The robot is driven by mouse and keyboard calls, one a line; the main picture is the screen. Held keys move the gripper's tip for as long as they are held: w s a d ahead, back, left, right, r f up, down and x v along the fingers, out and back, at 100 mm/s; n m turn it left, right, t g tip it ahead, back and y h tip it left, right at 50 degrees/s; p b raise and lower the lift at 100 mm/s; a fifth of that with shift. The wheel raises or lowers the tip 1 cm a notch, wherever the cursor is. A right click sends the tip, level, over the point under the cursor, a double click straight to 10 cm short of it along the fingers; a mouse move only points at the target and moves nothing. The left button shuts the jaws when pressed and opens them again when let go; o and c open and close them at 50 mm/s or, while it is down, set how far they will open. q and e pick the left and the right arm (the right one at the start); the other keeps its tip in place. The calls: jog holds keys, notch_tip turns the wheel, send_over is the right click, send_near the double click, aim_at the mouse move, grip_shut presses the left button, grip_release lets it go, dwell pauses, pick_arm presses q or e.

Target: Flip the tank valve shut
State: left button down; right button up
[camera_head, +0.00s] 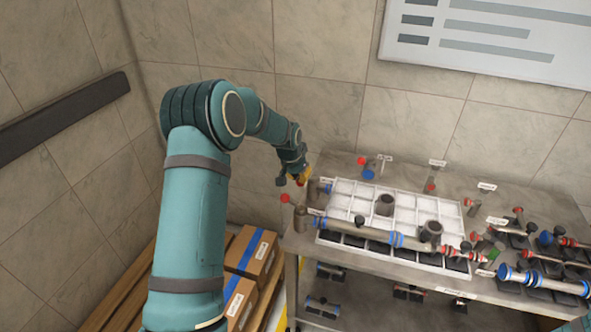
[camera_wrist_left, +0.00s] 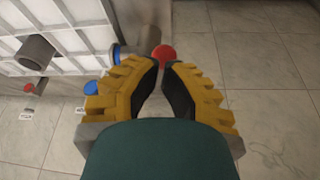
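A red ball knob (camera_head: 285,198) sits at the left end of the table beside a grey-brown upright cylinder (camera_head: 300,219); I take it for the valve's handle, but the valve body is not clear. My left gripper (camera_head: 301,178), with yellow fingers, is just above and to the right of this knob. In the left wrist view a red ball (camera_wrist_left: 164,54) shows just past the tips of my left gripper (camera_wrist_left: 162,66). The tips are drawn nearly together, with only a narrow gap and nothing seen held. The ball looks wider than the gap. My right gripper is out of view.
A white gridded tray (camera_head: 338,232) lies on the grey table (camera_head: 340,165). A long grey tube with blue bands (camera_head: 360,231) runs along its front. Several red-ended and blue-ended parts stand to the right. Cardboard boxes (camera_head: 251,251) are at lower left.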

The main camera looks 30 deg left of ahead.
aim_at(292, 203)
pick_arm(q)
jog(key=shift+s+f, duration=1.55)
